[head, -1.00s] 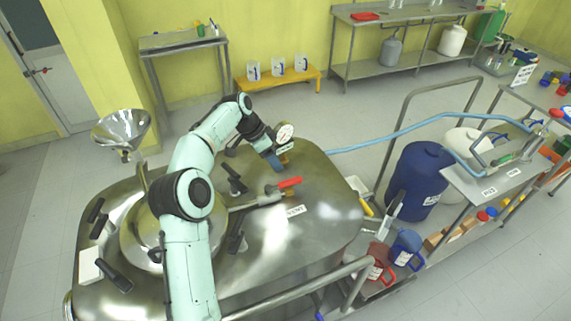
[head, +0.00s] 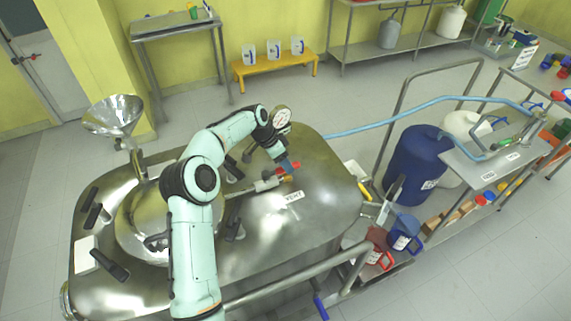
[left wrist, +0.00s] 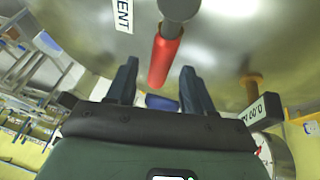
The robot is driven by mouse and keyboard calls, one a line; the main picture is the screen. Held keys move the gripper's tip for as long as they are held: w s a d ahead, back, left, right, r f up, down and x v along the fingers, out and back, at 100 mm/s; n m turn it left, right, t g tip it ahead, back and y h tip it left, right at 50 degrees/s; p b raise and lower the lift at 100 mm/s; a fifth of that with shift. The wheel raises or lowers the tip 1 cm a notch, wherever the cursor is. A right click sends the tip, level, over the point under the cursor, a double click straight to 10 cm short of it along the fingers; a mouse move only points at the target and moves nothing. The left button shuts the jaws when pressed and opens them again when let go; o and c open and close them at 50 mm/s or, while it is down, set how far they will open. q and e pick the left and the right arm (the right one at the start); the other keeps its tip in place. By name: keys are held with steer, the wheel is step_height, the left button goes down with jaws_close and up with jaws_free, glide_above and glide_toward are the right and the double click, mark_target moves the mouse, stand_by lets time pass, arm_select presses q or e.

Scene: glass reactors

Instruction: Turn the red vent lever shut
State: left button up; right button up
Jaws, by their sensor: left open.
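The red vent lever (head: 296,165) shows only in part in the head view, at the end of a metal pipe on the steel reactor lid (head: 325,185). My left gripper (head: 286,164) is right at it, with fingers pointing down, and hides much of it. In the left wrist view the red lever (left wrist: 165,58) runs down from a round metal fitting (left wrist: 180,10). Its free end lies between the two open fingers of the left gripper (left wrist: 158,69), with gaps on both sides. The VENT label (head: 293,197) lies on the lid beside the pipe. My right gripper is out of view.
A pressure gauge (head: 280,117) stands close behind the gripper; it also shows in the wrist view (left wrist: 275,150). Black clamp handles (head: 108,264) and a steel funnel (head: 113,115) stand on the lid's left. A metal rail (head: 300,283) runs along the front.

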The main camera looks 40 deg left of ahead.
arm_select(q)
steer(key=shift+w+d+f, duration=0.2)
steer(key=shift+f, duration=0.35)
jaws_close()
